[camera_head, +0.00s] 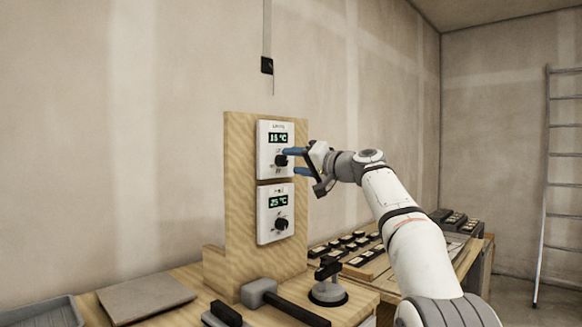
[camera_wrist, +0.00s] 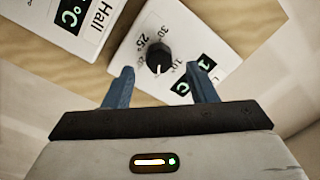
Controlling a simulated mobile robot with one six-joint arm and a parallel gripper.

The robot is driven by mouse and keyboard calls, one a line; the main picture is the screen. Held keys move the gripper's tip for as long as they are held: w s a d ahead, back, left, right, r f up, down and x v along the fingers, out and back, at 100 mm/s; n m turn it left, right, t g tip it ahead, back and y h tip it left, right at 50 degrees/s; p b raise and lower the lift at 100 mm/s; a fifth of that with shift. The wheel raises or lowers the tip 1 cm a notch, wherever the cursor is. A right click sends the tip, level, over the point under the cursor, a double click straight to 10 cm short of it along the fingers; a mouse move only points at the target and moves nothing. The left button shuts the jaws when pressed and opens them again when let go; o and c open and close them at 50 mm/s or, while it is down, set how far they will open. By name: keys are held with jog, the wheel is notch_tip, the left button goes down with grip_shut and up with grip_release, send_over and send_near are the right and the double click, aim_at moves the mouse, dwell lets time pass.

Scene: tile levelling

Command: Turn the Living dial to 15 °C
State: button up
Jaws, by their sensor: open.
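The upper thermostat, Living (camera_head: 264,165), is a white box on an upright wooden board; it also shows in the wrist view (camera_wrist: 128,52). Its green display (camera_head: 279,138) starts with a 1, but the second digit is unclear. Its round black dial (camera_wrist: 158,57) has a white pointer mark and a printed scale around it. My gripper (camera_head: 291,161) is open in front of this dial. In the wrist view its two blue fingers (camera_wrist: 160,70) stand apart on either side of the dial, with gaps to it. I cannot tell how far the tips are from the panel.
The Hall thermostat (camera_head: 264,215) sits just below, reading 25 °C. On the bench are a mallet (camera_head: 262,291), a suction cup tool (camera_head: 328,292), a grey tile (camera_head: 145,296) and a tray (camera_head: 45,314). A ladder (camera_head: 546,190) leans at the right.

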jog(key=b+v, duration=0.1)
jog(key=v, duration=0.3)
jog(key=shift+s+d, duration=0.25)
jog(key=s+d+f+g+h+p, duration=0.2)
jog(key=s+d+f+h+p, duration=0.3)
jog(key=s, duration=0.9)
jog(key=s+d+f+g+h+p, duration=0.3)
jog(key=s+d+f+p, duration=0.3)
jog(key=s, duration=0.8)
jog(key=s+d+f+m+g+h+p, duration=0.1)
jog(key=s+d+f+g+h+p, duration=0.2)
jog(key=s+d+f+h+p, duration=0.3)
jog(key=s+f+p, duration=0.5)
jog(key=s+f, duration=0.2)
jog(key=s, duration=0.1)
jog(key=shift+d+h, duration=0.3)
jog(key=shift+s+f, duration=0.1)
